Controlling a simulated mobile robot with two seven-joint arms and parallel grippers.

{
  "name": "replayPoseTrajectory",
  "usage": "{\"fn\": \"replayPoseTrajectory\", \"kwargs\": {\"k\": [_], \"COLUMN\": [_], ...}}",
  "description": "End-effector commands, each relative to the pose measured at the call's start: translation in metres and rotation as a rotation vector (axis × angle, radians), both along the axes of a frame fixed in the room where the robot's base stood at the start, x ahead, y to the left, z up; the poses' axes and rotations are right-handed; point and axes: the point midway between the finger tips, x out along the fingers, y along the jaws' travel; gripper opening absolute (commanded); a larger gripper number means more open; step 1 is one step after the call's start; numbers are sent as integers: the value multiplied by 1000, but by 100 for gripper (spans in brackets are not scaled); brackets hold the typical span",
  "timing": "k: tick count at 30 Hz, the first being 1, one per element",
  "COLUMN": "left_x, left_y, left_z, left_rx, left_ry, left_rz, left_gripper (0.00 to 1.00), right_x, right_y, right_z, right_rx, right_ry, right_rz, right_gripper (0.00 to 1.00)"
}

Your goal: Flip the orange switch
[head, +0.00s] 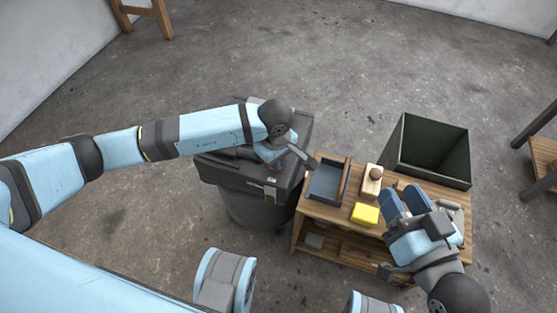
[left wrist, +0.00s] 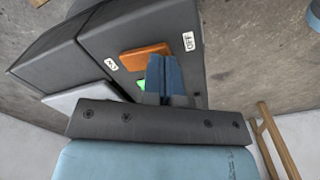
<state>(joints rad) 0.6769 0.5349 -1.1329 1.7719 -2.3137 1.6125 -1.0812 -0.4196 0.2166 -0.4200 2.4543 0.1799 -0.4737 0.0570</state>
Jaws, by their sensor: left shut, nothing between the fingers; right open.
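The orange switch (left wrist: 143,56) shows in the left wrist view as a flat rocker on a dark grey box (left wrist: 105,30). An OFF label (left wrist: 188,41) is at its right end and an ON label (left wrist: 111,64) at its left. A green patch (left wrist: 114,85) shows below it, partly hidden by my gripper. My left gripper (left wrist: 163,58) is shut and empty, its fingers over the switch's right part; I cannot tell whether they touch it. My right gripper (head: 406,203) is open above the workbench.
The wooden workbench (head: 345,227) right of the box holds a grey tray (head: 325,181), a yellow block (head: 365,214) and a wooden block with a brown knob (head: 372,181). A dark green bin (head: 402,150) stands behind it.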

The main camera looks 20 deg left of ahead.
Motion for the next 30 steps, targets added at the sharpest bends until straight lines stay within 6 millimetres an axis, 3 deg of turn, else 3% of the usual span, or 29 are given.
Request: {"fn": "replayPoseTrajectory", "kwargs": {"k": [22,30], "left_x": [0,0], "left_y": [0,0], "left_z": [-12,-2], "left_rx": [1,1], "left_ry": [1,1], "left_rz": [0,0], "left_gripper": [0,0], "right_x": [0,0], "right_y": [0,0], "right_z": [-9,-1], "right_rx": [0,0], "right_ry": [0,0], "right_rz": [0,0], "right_gripper": [43,43]}}
